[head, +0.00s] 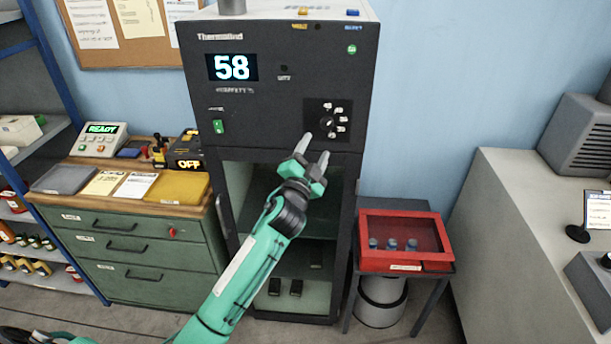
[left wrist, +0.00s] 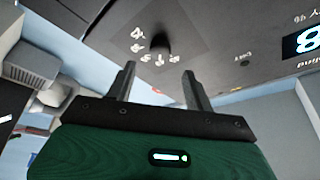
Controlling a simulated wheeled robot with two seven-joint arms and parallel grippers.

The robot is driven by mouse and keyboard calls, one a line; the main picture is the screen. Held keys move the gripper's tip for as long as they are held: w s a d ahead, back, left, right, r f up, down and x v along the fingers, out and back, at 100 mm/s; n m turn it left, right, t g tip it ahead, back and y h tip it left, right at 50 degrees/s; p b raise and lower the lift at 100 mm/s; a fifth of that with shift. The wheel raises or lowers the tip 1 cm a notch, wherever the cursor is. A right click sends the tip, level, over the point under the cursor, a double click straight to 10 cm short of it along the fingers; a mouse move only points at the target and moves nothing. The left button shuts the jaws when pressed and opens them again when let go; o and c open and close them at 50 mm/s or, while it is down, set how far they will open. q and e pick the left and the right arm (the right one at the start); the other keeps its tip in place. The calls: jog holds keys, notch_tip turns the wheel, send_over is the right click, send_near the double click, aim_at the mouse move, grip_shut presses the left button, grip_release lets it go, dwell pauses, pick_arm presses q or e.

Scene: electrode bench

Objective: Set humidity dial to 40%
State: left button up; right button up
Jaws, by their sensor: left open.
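The humidity dial (head: 327,122) is a dark round knob with pale labels around it, on the right of the dark cabinet front (head: 275,75). The labels are too small to read. The cabinet's display (head: 231,67) shows 58. My left gripper (head: 314,147) is open and empty, just below the dial and apart from it in the head view. In the left wrist view the dial (left wrist: 160,46) appears beyond and between the two open fingers (left wrist: 158,85). My right gripper is not in view.
A green-lit switch (head: 218,127) is on the cabinet's left. Below is an open-fronted shelf chamber. A red case (head: 405,241) with several bottles stands on a small table at right. A green drawer unit (head: 140,250) stands at left, and a grey counter (head: 530,230) at far right.

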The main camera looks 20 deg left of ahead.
pick_arm(q)
jog(key=b+v, duration=0.2)
jog(key=v, duration=0.4)
jog(key=shift+s, duration=0.3)
